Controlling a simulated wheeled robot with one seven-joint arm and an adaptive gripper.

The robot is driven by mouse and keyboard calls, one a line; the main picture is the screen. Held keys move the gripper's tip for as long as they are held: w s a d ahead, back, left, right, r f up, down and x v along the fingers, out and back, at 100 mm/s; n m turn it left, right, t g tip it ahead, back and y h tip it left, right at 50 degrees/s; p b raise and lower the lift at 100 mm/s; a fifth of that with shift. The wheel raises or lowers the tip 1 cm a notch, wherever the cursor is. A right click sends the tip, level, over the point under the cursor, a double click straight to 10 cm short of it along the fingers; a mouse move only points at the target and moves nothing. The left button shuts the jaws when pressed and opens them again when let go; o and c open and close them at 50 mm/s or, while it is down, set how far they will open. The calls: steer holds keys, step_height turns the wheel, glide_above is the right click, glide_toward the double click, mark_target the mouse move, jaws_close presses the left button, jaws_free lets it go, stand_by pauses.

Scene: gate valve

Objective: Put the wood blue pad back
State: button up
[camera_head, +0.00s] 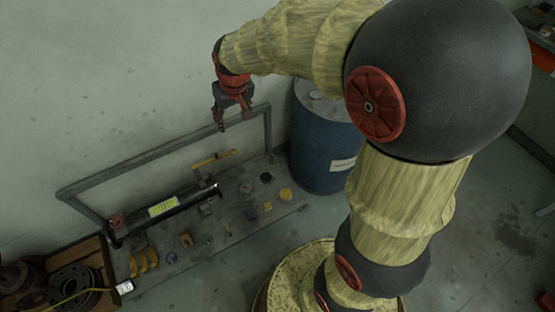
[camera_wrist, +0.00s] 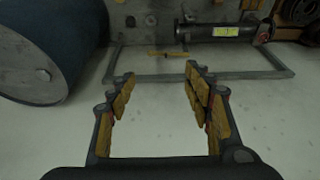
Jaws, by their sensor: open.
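Several small parts lie on the grey bench top (camera_head: 236,235), below and in front of the gripper. A small dark-blue piece (camera_head: 251,213) lies among them; it may be the wood blue pad, but it is too small to be sure. No pad can be made out clearly in the wrist view.
A metal frame rail (camera_head: 160,151) runs along the wall. A black cylinder with a yellow label (camera_head: 162,207) and a yellow bar (camera_head: 213,159) lie by it. A blue barrel (camera_head: 322,145) stands right of the bench. A wooden crate (camera_head: 60,270) is at lower left.

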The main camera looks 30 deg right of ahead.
steer(key=s+r+t, duration=0.1)
steer(key=s+r, duration=0.3)
steer(key=s, duration=0.8)
steer(key=s+r+t, duration=0.1)
steer(key=s+r, duration=0.4)
steer(key=s, duration=0.8)
steer(key=shift+s+r, duration=0.2)
step_height(320, 180, up, 2)
steer(key=shift+r+p, duration=0.2)
steer(key=shift+p, duration=1)
